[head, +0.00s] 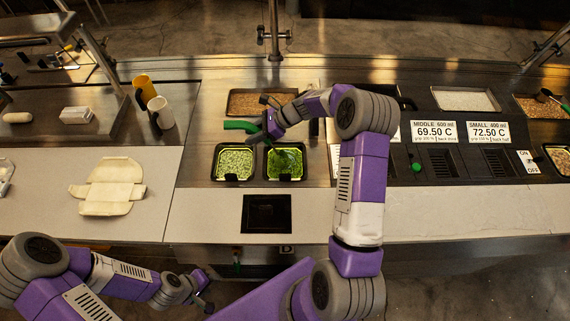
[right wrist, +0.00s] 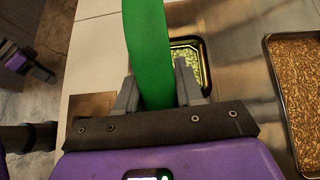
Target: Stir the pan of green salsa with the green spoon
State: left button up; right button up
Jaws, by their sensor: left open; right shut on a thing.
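The green spoon's handle (head: 240,125) shows in the head view, sticking out left from my right gripper (head: 270,127). In the right wrist view the green spoon (right wrist: 147,50) runs between the two fingers of my right gripper (right wrist: 158,95), which is shut on it. Two black pans of green food sit side by side just below the gripper: a paler left pan (head: 234,162) and a darker right pan (head: 285,161). I cannot tell whether the spoon's bowl touches either food. My left gripper (head: 205,292) is open and empty, low in front of the counter.
A tray of brown food (head: 248,103) lies behind the pans and also shows in the right wrist view (right wrist: 300,90). A black square plate (head: 267,213) is in front. Price signs (head: 434,131) stand at right.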

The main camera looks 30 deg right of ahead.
aim_at(250, 125)
jog(key=shift+r+p, duration=1.55)
jog(key=shift+r, duration=0.45)
jog(key=shift+r+p, duration=0.45)
jog(key=shift+r, duration=0.05)
